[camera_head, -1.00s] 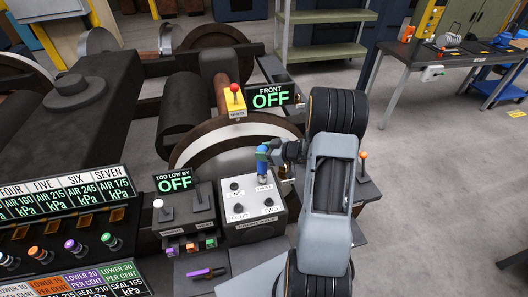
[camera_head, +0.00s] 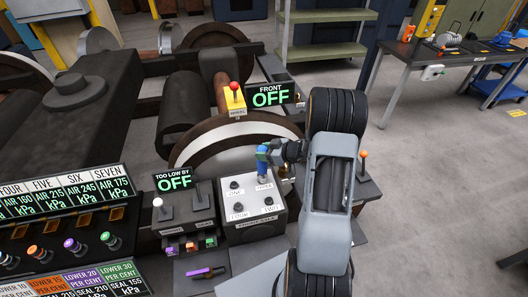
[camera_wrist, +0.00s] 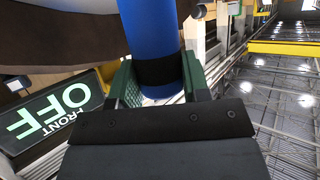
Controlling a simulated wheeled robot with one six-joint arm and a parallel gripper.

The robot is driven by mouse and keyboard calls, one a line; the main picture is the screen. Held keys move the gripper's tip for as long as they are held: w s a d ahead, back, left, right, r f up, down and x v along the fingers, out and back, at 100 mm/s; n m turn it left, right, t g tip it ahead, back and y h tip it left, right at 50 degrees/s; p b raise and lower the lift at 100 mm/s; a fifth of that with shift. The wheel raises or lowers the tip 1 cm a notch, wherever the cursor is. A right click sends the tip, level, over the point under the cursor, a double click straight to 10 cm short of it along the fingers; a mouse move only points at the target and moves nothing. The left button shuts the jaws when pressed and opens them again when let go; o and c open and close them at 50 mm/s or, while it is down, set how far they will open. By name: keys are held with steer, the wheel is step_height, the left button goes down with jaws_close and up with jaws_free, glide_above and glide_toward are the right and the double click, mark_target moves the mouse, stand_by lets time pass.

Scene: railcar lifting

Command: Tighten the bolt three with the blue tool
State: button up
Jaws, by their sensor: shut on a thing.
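The blue tool (camera_head: 263,164) stands roughly upright over the label THREE on the front axle box (camera_head: 238,222), at its upper right bolt position. Its lower end is at bolt three, which it hides; I cannot tell how fully it is seated. My gripper (camera_head: 276,153) is shut on the tool from the right. In the wrist view, the blue shaft (camera_wrist: 150,28) with its black band (camera_wrist: 158,71) sits between the green fingers of my gripper (camera_wrist: 160,78). The bolts at ONE (camera_head: 234,184), FOUR (camera_head: 238,207) and TWO (camera_head: 268,202) show as dark knobs.
A yellow box with a red knob (camera_head: 235,99) and the FRONT OFF display (camera_head: 269,95) stand behind. A purple-handled tool (camera_head: 206,272) rests in front.

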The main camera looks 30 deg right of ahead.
steer(key=shift+f, duration=0.45)
stand_by(1.0)
steer(key=shift+r+p, duration=3.25)
steer(key=shift+r, duration=0.35)
